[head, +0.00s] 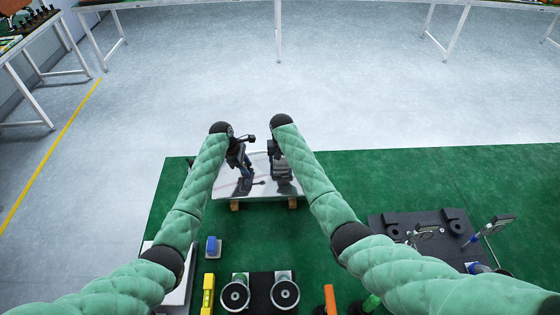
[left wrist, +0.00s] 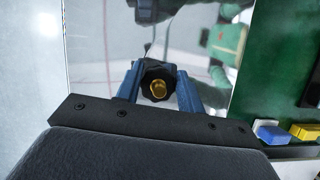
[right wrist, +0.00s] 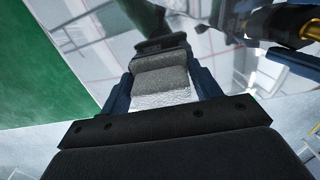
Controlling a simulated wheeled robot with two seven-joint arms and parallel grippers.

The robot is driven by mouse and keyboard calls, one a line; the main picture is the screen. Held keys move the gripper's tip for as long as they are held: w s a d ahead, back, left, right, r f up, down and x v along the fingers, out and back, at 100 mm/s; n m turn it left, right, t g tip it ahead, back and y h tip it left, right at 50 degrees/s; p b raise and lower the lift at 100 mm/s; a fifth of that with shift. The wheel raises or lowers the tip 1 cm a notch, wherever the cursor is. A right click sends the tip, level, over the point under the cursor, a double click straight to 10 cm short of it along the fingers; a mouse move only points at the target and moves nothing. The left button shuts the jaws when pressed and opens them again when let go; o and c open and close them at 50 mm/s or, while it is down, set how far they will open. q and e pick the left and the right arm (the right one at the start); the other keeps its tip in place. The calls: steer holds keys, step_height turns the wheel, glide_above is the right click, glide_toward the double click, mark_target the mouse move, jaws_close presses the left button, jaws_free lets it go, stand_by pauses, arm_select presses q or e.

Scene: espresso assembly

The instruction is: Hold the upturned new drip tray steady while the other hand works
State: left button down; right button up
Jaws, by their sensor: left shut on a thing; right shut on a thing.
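The upturned drip tray (head: 222,190) is a shiny, mirror-like metal plate resting on wooden blocks (head: 234,206) near the far edge of the green mat. My left gripper (head: 244,178) is over its left part. In the left wrist view the left gripper (left wrist: 158,88) is shut on a black lobed knob (left wrist: 148,72) with a brass centre (left wrist: 158,89). My right gripper (head: 280,172) is over the tray's right part. In the right wrist view it is shut on a grey, rough-textured block (right wrist: 160,80). Whether that block is fixed to the tray I cannot tell.
A blue-topped block (head: 211,246), a yellow level (head: 208,292), two round metal parts (head: 235,294) and an orange handle (head: 329,298) lie nearer me. A black fixture (head: 395,226) stands at the right. The mat (head: 430,180) right of the tray is clear.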

mark_target(282, 176)
steer(key=shift+s+f, duration=0.1)
steer(key=shift+s, duration=1.4)
steer(key=shift+s, duration=0.1)
steer(key=shift+s, duration=1.1)
steer(key=shift+w+a, duration=0.1)
steer(key=shift+w, duration=1.4)
steer(key=shift+w, duration=1.3)
